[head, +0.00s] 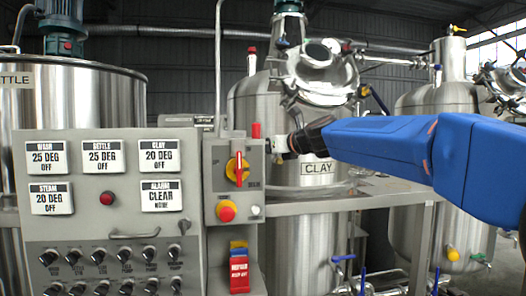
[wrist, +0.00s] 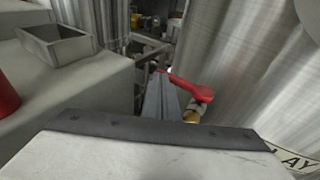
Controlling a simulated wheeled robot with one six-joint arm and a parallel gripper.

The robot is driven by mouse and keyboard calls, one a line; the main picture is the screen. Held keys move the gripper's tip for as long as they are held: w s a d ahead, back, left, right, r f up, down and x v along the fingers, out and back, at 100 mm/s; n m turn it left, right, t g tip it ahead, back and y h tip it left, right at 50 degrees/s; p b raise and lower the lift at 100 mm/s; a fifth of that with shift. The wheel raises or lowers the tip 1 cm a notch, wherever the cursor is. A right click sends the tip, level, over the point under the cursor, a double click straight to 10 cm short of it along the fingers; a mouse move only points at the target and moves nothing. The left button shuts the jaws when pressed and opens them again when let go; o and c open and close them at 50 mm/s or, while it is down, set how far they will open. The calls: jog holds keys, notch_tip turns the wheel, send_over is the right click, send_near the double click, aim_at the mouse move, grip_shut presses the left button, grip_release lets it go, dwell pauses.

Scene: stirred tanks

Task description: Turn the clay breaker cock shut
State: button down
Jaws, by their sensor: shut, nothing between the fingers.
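The clay tank (head: 300,215) is a steel vessel with a CLAY label (head: 318,168), behind and right of the grey control box. In the wrist view, a red lever handle (wrist: 192,86) with a brass-coloured part (wrist: 191,117) stands close beside the tank wall (wrist: 245,75). It looks like the cock; its pipe is mostly hidden. My gripper (head: 277,145) is in front of the tank at the control box's right edge. In the wrist view its fingers (wrist: 160,80) are shut and empty, just left of the red lever. I cannot tell whether they touch it.
The grey control box (head: 215,165) has a red-and-yellow rotary switch (head: 237,168) and a red button (head: 226,211). A wide label panel (head: 105,215) stands left. An open metal tray (wrist: 55,42) lies left of the fingers. A steel rail (head: 330,206) crosses before the tank.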

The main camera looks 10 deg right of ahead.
jog(key=v, duration=1.7)
jog(key=s+d+f+n+g+h, duration=0.2)
jog(key=s+f+n, duration=0.8)
jog(key=f, duration=0.5)
jog(key=s+d+f+n+g+h, duration=0.3)
jog(key=s+f+n, duration=0.6)
jog(key=f, duration=0.6)
jog(key=s+d+f+n+g+h, duration=0.3)
jog(key=s+f+n, duration=0.7)
jog(key=f, duration=0.5)
jog(key=s+d, duration=0.1)
jog(key=s, duration=0.1)
jog(key=shift+s+d+n+g, duration=0.2)
jog(key=shift+s+n+g, duration=0.1)
